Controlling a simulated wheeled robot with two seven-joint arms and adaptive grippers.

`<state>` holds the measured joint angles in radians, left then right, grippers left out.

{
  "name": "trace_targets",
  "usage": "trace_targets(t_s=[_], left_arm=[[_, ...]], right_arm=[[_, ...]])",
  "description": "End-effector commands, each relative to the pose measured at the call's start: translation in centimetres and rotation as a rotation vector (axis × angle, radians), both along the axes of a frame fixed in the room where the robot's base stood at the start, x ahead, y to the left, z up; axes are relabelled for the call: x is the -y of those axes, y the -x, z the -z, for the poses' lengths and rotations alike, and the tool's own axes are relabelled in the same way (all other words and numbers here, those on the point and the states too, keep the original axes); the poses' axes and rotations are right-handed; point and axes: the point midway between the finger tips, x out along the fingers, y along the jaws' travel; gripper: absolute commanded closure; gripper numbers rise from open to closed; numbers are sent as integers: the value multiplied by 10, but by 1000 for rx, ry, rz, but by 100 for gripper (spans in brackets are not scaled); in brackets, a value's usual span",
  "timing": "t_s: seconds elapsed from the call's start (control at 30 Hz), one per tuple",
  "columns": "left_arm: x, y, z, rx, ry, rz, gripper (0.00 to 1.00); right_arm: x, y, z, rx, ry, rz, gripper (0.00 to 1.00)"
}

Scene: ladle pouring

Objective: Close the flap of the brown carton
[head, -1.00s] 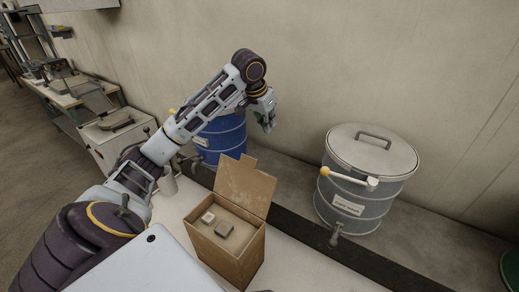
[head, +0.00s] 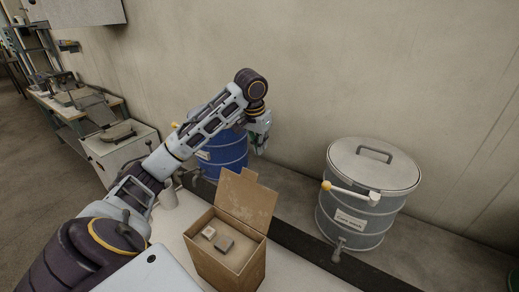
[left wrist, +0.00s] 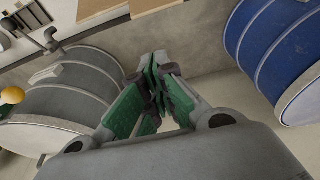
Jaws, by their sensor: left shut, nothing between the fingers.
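The brown carton (head: 226,268) stands on the white surface at the lower middle of the head view, its top open. Its flap (head: 247,199) stands up at the back edge, leaning slightly away, with a small tab on top. A pale block (head: 209,232) and a grey block (head: 224,244) lie inside. My left gripper (head: 261,146) hangs behind and above the flap, in front of the wall, apart from the carton. In the left wrist view its green-padded fingers (left wrist: 163,88) are together with nothing between them. My right gripper is not in view.
A grey lidded drum (head: 368,205) with a yellow-knobbed lever stands to the right. A blue drum (head: 222,150) stands behind my left arm, and shows in the left wrist view (left wrist: 285,55). A dark strip (head: 300,248) runs behind the carton. A bench (head: 75,100) is far left.

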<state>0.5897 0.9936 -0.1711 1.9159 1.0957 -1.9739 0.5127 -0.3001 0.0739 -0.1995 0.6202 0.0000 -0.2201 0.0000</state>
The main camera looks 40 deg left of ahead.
Motion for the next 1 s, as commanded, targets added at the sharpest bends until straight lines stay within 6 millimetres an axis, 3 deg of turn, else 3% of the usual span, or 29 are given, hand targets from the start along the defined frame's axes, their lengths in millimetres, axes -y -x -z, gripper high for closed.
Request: trace_targets(t_s=[0.77,1.0], left_arm=[[-2,-20,92,-2,0,0,100],[0,-2,80,0,-1,2,100]], right_arm=[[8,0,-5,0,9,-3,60],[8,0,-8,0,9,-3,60]])
